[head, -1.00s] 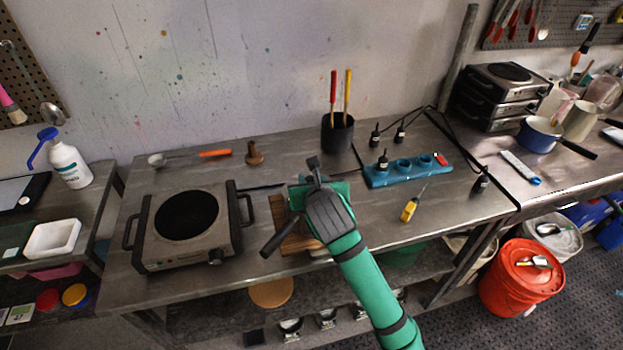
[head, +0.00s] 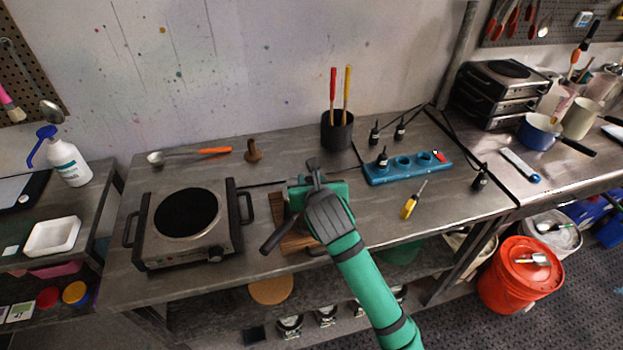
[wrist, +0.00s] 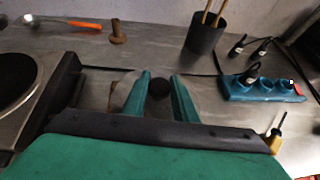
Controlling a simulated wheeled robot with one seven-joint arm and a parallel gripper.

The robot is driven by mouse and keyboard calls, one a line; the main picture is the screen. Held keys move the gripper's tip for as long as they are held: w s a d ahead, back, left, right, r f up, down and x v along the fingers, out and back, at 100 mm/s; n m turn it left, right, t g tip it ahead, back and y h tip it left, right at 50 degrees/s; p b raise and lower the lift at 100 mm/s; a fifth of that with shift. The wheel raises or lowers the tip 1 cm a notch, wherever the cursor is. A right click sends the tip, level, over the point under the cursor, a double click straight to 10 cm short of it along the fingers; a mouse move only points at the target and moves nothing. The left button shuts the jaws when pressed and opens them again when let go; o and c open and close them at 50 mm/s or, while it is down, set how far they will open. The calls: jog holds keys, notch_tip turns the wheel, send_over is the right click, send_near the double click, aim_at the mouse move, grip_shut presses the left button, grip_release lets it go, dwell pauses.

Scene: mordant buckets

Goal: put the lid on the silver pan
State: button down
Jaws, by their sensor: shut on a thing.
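My gripper (head: 318,192) is over the middle of the steel bench, above a wooden board (head: 295,240). In the wrist view its two green fingers (wrist: 161,98) are closed about a small dark round knob (wrist: 160,86). A pale grey disc (wrist: 121,93), which looks like the lid, shows behind and beside the fingers. A black handle (head: 279,234) sticks out to the lower left under my gripper and looks like a pan handle. The silver pan's body is mostly hidden by my gripper and arm. I cannot tell whether the lid touches the pan.
A hot plate (head: 187,222) stands left of my gripper. A black cup (head: 337,130) with two tools and a brown wooden piece (head: 253,151) stand behind.

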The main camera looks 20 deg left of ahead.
jog(key=c, duration=1.4)
grip_release()
jog(key=shift+o, duration=0.2)
jog(key=shift+s+d, duration=0.1)
jog(key=shift+s, duration=0.05)
jog(key=v, duration=1)
jog(key=shift+s+d+r, duration=0.15)
jog(key=shift+s, duration=0.05)
jog(key=shift+a, duration=0.2)
